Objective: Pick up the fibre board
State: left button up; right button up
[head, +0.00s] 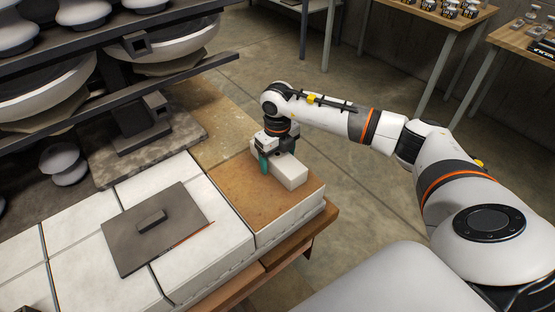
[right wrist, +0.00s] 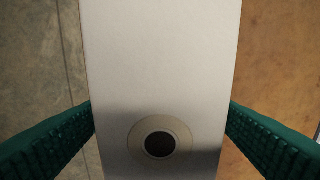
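A thick white block (head: 291,172), which looks like the fibre board, rests at the back right edge of a brown-topped slab (head: 245,198). In the right wrist view the white block (right wrist: 160,60) has a round dark hole in a pale ring near the bottom. My right gripper (head: 272,163) is over the left end of the block and points down. Its green fingers, seen in the right wrist view (right wrist: 160,105), straddle the block, and both tips meet its side edges. In the head view the far finger is hidden. My left gripper is out of view.
White slabs (head: 75,218) cover the platform at left, with a dark grey plate (head: 125,235) and its raised handle on top. A dark rack (head: 60,100) with large insulators stands behind. Wooden tables (head: 435,12) stand at back right. Open floor (head: 365,215) lies right of the platform.

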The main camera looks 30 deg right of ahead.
jog(key=c, duration=1)
jog(key=shift+r, duration=0.1)
